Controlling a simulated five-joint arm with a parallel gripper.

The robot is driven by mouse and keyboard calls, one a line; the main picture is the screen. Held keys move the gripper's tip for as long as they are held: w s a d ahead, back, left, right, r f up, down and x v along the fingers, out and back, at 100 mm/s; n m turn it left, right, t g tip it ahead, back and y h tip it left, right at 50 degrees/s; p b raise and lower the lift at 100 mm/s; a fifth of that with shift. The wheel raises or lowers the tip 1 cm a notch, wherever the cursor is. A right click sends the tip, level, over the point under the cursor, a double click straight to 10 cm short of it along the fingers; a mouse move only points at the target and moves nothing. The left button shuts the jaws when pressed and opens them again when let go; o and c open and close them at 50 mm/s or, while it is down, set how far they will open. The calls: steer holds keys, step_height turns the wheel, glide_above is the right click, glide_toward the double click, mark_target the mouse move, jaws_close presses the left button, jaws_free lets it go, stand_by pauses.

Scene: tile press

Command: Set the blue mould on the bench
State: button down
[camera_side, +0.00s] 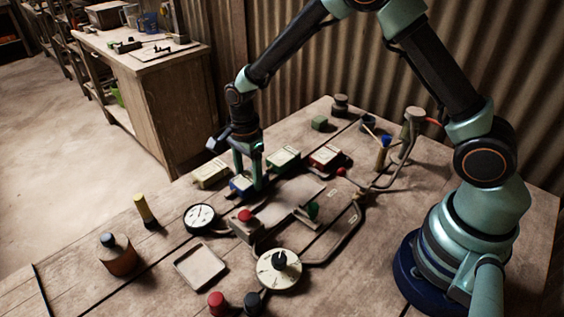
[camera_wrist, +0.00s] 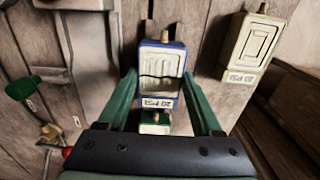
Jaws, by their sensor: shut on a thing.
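The blue mould (camera_side: 240,186) is between the fingers of my gripper (camera_side: 248,178), low over the bench (camera_side: 165,235). In the wrist view the blue mould (camera_wrist: 162,70) shows a pale ribbed top, a tan knob at its far end and a label at its near end. The fingers of my gripper (camera_wrist: 160,78) are shut on its sides. I cannot tell whether its underside touches the bench.
A cream mould (camera_side: 210,173) lies left of the blue one; a green mould (camera_side: 283,157) and a red mould (camera_side: 326,157) lie to the right. In front are a gauge (camera_side: 200,217), a metal tray (camera_side: 200,266), a round dial (camera_side: 278,270) and the press plate (camera_side: 290,197).

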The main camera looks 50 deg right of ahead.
steer(key=shift+f, duration=0.15)
jaws_free()
steer(key=s+d+r+n+t, duration=0.1)
steer(key=s+d+r+n, duration=0.1)
steer(key=r, duration=0.5)
steer(key=s+d+r+n+t, duration=0.1)
steer(key=s+r+n, duration=0.15)
steer(key=r, duration=0.45)
steer(key=s+d+r+n, duration=0.1)
steer(key=d+r+n, duration=0.15)
steer(key=r, duration=0.45)
steer(key=s+d+r+n+t, duration=0.2)
steer(key=s+d+n+t, duration=0.1)
steer(key=s+n, duration=0.7)
steer(key=shift+d+n+t, duration=0.25)
steer(key=shift+n+t, duration=0.05)
steer(key=shift+n, duration=0.2)
